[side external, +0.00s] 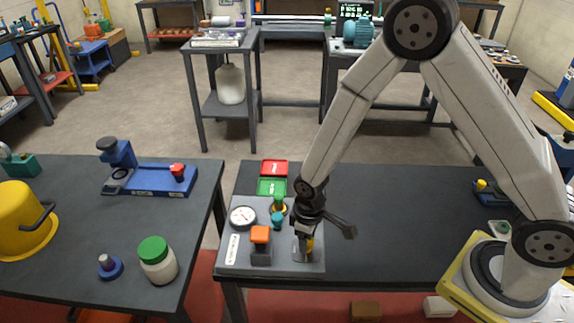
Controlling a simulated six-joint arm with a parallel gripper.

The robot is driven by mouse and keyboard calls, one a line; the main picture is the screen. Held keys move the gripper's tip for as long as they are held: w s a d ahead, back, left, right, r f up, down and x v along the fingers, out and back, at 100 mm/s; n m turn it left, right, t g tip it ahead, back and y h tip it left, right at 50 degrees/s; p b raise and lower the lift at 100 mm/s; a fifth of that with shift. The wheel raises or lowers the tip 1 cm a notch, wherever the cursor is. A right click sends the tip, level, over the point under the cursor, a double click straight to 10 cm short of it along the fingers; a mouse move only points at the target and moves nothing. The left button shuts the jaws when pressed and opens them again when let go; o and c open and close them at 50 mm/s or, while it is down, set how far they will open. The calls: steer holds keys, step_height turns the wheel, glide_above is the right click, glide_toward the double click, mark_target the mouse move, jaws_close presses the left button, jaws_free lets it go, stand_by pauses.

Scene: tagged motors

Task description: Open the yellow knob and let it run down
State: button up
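My gripper (308,236) points down over the right part of a grey panel (285,265) on the front table. A small yellow piece (310,244), which looks like the yellow knob, shows right at the fingertips and is mostly hidden by them. I cannot tell whether the fingers are closed on it or only around it. To its left on the panel are an orange-topped block (261,236), a green and teal knob or valve (278,205) with a yellow ring, and a round white dial gauge (242,216).
A red tag (274,167) and a green tag (272,187) lie behind the panel. The left table holds a blue fixture (160,180), a green-lidded jar (157,262) and a yellow pot (20,225). A gap separates the tables. The tabletop right of the panel is mostly clear.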

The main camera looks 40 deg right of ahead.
steer(key=shift+o, duration=1.4)
steer(key=shift+r, duration=0.1)
steer(key=shift+r, duration=3.8)
steer(key=shift+s+d+r, duration=0.2)
steer(key=shift+d+r, duration=0.2)
steer(key=s+d+r+m+t, duration=0.2)
steer(key=s+d+r+m, duration=0.2)
steer(key=s+d+r, duration=0.2)
steer(key=shift+s+d+r+m+t, duration=0.35)
steer(key=shift+s+d, duration=0.25)
steer(key=shift+d, duration=0.6)
